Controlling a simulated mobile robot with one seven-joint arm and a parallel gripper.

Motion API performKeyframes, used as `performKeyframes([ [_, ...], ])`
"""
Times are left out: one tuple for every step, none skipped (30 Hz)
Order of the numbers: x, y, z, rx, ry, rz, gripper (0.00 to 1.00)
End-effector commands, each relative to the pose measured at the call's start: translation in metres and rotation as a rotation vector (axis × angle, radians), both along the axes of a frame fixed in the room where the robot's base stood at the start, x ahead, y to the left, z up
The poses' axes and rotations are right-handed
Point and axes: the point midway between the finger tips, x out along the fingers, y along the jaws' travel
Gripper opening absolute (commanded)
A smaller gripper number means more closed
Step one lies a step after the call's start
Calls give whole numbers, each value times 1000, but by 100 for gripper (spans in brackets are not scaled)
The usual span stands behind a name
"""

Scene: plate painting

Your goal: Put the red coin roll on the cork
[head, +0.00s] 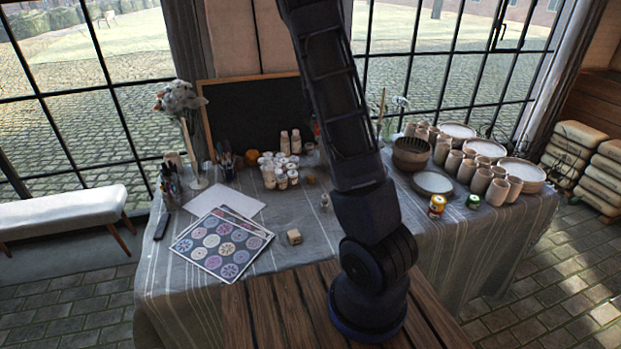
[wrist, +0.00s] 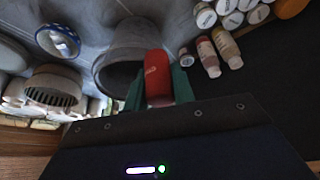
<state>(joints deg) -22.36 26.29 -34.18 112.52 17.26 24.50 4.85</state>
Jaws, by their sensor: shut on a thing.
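The red coin roll (wrist: 157,72) is between the green fingers of my gripper (wrist: 158,82) in the wrist view. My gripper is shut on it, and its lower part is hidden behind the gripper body. In the head view my own arm hides the gripper. A small tan block (head: 294,237) lies on the cloth near the table's front edge, right of the patterned sheets; it may be the cork, but I cannot tell for sure. It stands well apart from the gripper.
Paint jars (head: 281,177) and bottles stand before the blackboard (head: 262,117). Patterned sheets (head: 221,243) lie at the left. Bowls, cups and plates (head: 433,184) fill the right side. The cloth around the tan block is mostly clear. A grey pot (wrist: 122,50) is close behind the roll.

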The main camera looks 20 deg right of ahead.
Motion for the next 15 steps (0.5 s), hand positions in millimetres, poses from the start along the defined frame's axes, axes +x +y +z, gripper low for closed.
performKeyframes([
  [-4, 12, 1, 1, -1, 17, 0],
  [-6, 17, 2, 1, -1, 25, 0],
  [-8, 22, 2, 1, -1, 35, 0],
  [-9, 26, 2, 1, 0, 40, 0],
  [-11, 28, 2, 1, -1, 44, 0],
  [-12, 30, 0, 1, 0, 47, 0],
  [-12, 31, -1, 2, 0, 49, 0],
  [-13, 32, -4, 1, 1, 51, 0],
  [-13, 33, -9, 1, 2, 52, 0],
  [-13, 33, -14, 1, 3, 52, 0],
  [-13, 33, -20, 2, 3, 51, 0],
  [-13, 33, -28, 0, 2, 51, 0],
  [-13, 32, -35, 2, 4, 50, 0],
  [-13, 32, -41, 1, 3, 50, 0],
  [-13, 32, -50, 1, 3, 51, 0],
])
